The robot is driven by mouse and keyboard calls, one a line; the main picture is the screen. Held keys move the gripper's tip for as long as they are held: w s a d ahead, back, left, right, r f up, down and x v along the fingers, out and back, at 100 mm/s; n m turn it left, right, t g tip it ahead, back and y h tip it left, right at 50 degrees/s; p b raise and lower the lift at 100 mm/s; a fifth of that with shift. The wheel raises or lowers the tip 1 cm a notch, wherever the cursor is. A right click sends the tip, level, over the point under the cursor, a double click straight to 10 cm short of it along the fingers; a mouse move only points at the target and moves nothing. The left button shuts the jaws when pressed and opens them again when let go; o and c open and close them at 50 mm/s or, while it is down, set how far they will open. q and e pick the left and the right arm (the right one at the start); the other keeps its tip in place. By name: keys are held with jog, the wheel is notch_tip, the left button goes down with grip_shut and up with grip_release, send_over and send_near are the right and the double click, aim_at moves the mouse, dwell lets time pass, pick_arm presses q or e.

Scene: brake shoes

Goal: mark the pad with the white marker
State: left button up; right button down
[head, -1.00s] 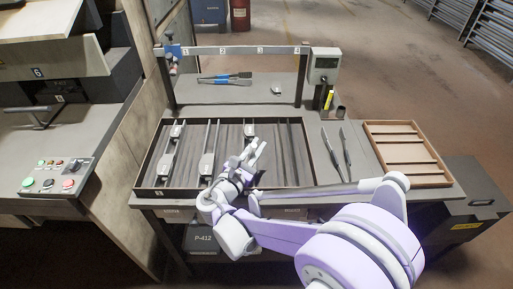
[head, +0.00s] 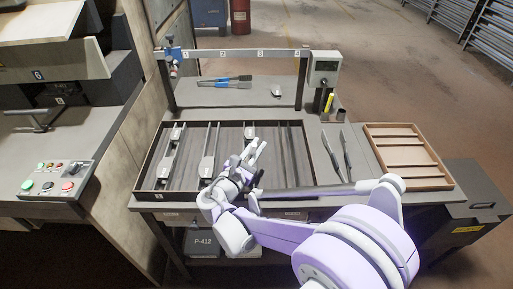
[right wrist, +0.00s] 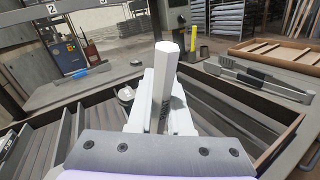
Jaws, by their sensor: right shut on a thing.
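My right gripper (head: 254,152) is over the middle of the dark compartment tray (head: 143,168). In the right wrist view it is shut on the white marker (right wrist: 166,68), a white six-sided stick that points up and away between the fingers. I cannot tell which thing is the pad. My left gripper is not in view.
A rail with numbered tags (head: 230,53) spans the back of the bench. Blue-handled tongs (head: 224,82) lie behind the tray. Long grey tools (head: 333,155) and a brown slotted tray (head: 410,128) are on the right. A grey display box (head: 324,67) and a yellow stick (head: 328,102) stand at the back right.

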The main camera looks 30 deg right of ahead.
jog(key=shift+w+d, duration=0.35)
jog(key=shift+w, duration=0.25)
jog(key=shift+w+d, duration=0.3)
jog(key=shift+w, duration=0.25)
dwell(0.9)
jog(key=shift+r, duration=0.1)
notch_tip(320, 180, up, 7)
jog(key=p, duration=0.4)
jog(key=shift+p, duration=0.4)
dwell(0.7)
